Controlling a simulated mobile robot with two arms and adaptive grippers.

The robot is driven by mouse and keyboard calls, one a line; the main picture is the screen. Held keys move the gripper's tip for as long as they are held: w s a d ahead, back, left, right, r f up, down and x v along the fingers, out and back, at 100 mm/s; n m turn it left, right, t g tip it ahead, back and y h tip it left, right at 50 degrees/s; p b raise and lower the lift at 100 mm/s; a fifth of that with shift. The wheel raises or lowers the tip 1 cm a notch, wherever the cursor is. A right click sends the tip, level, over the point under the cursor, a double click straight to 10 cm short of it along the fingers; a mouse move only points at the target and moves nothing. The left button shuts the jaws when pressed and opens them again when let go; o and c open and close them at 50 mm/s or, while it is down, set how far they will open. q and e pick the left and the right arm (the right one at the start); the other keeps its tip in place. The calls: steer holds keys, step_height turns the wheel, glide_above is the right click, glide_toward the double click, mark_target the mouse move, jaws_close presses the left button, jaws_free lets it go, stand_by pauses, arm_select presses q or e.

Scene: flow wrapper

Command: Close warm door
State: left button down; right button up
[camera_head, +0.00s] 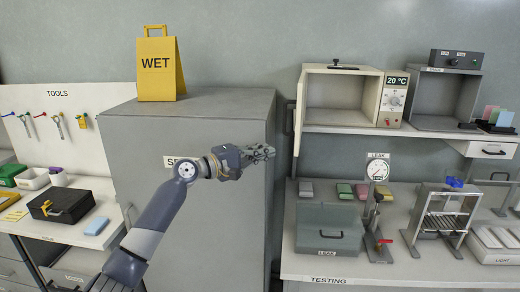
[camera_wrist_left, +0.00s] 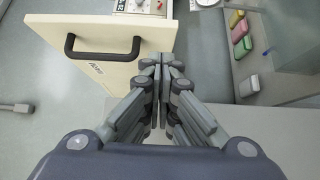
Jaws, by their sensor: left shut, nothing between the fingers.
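The warm door (camera_head: 299,112) is a cream panel standing open at the left side of the cream box (camera_head: 389,98) on the upper shelf. It shows almost edge-on in the head view, and the inside of the box is open to view. In the left wrist view the door (camera_wrist_left: 125,70) shows its face, with a black handle (camera_wrist_left: 102,53) and a small label. My left gripper (camera_head: 270,152) is shut and empty, left of and below the door in the head view. In the wrist view its fingertips (camera_wrist_left: 165,62) are beside the door's edge; I cannot tell whether they touch. My right gripper is out of view.
A tall grey cabinet (camera_head: 150,135) with a yellow WET sign (camera_head: 160,68) stands behind my left arm. Below the shelf, the testing bench (camera_head: 330,270) holds a grey-green LEAK box (camera_head: 328,228), a gauge (camera_head: 377,170) and small coloured blocks. A grey open box (camera_head: 440,95) stands to the right.

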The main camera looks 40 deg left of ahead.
arm_select(q)
steer(key=p+x, duration=0.2)
steer(key=x, duration=0.4)
steer(key=shift+d, duration=0.15)
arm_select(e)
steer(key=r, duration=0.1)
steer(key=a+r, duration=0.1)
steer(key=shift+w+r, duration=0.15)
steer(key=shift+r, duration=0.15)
arm_select(q)
steer(key=shift+w+d, duration=0.1)
steer(key=shift+w, duration=0.05)
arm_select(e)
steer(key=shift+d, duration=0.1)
